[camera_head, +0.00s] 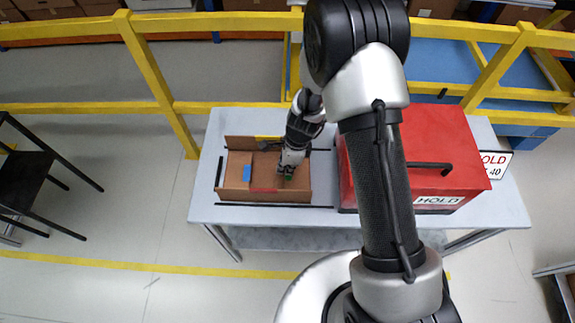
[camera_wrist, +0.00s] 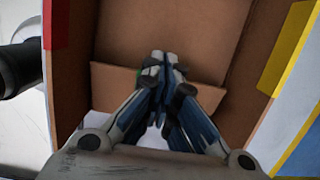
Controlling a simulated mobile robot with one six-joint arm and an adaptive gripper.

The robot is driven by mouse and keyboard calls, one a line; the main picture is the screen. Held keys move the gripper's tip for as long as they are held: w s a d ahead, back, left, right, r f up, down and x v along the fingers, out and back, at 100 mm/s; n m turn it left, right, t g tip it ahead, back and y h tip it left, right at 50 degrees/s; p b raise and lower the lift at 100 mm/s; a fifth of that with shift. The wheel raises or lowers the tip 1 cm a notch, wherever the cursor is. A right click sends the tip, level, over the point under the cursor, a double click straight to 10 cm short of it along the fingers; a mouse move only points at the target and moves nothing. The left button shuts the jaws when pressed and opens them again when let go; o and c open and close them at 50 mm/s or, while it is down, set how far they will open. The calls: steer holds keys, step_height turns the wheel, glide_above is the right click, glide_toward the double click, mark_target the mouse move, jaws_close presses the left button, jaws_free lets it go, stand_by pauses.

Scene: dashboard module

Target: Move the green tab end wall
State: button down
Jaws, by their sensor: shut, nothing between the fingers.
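An open brown cardboard box (camera_head: 235,194) sits on the table. My gripper (camera_head: 287,174) is shut and empty, reaching down over the right end of the box. The green tab (camera_head: 288,178) shows as a small patch at the fingertips, mostly hidden by them. In the wrist view my gripper (camera_wrist: 161,62) has its fingertips together in front of the brown end wall (camera_wrist: 205,90), with a sliver of green beside the left finger. Whether the fingers touch the wall, I cannot tell.
The box also has a blue tab (camera_head: 247,173) at left, a red tab (camera_head: 264,190) in front and a yellow tab (camera_head: 268,138) behind. A red HOLD box (camera_head: 440,150) stands close on the right. A yellow rail (camera_head: 70,108) runs behind the table (camera_head: 208,205).

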steer(key=shift+a+f, duration=0.25)
steer(key=shift+f, duration=0.1)
stand_by(0.3)
steer(key=shift+d, duration=0.15)
stand_by(0.4)
